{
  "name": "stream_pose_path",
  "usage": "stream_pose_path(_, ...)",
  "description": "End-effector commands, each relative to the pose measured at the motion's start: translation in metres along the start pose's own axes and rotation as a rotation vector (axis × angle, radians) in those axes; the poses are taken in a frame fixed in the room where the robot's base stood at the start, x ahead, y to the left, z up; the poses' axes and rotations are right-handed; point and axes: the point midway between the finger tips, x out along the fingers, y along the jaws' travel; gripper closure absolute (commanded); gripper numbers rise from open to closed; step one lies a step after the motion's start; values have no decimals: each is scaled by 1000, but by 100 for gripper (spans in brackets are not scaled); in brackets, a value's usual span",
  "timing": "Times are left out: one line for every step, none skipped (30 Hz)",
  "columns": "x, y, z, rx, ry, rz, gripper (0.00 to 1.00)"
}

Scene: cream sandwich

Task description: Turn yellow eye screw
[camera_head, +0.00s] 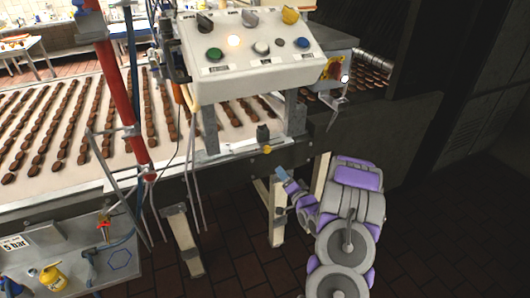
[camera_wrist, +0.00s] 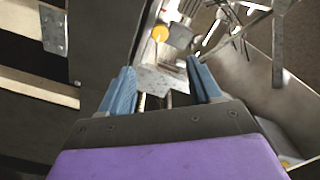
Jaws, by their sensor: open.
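The yellow eye screw (camera_head: 267,149) appears as a small yellow round spot on the front edge of the conveyor frame, below the control panel. In the wrist view the yellow round end (camera_wrist: 160,33) lies ahead of the fingers, roughly centred between them and apart from them. My gripper (camera_head: 284,178) is below and slightly right of the screw in the head view. Its two blue fingers (camera_wrist: 160,68) are spread open with nothing held between them. The screw's shaft and hole are too small to make out.
The control panel (camera_head: 250,55) with coloured buttons and knobs, one also yellow, stands above the frame. A red and yellow switch (camera_head: 334,69) is at its right. Conveyor legs (camera_head: 278,210) stand close beside my gripper. Rows of brown biscuits cover the belt (camera_head: 105,88). Dark floor is free at right.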

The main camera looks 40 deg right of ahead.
Motion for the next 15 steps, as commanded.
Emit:
stream_pose_path(8,0,2,-1,-3,-2,37)
stream_pose_path(13,1,2,-1,-3,-1,37)
stream_pose_path(20,1,2,-1,-2,-3,37)
stream_pose_path(27,1,2,-2,-2,-5,37)
stream_pose_path(33,1,1,-3,-1,-5,37)
stream_pose_path(41,2,1,-4,-2,-4,37)
stream_pose_path(47,2,2,-2,-4,-3,37)
stream_pose_path(53,2,2,-1,-4,-2,37)
stream_pose_path(60,2,1,-3,-3,-3,37)
stream_pose_path(66,2,1,-3,-2,-5,37)
stream_pose_path(71,2,0,-3,-1,-4,37)
stream_pose_path(78,2,2,-2,-3,-3,37)
stream_pose_path(83,2,2,-1,-4,-1,37)
stream_pose_path(88,3,2,-1,-4,0,37)
stream_pose_path(95,3,1,-3,-3,-1,37)
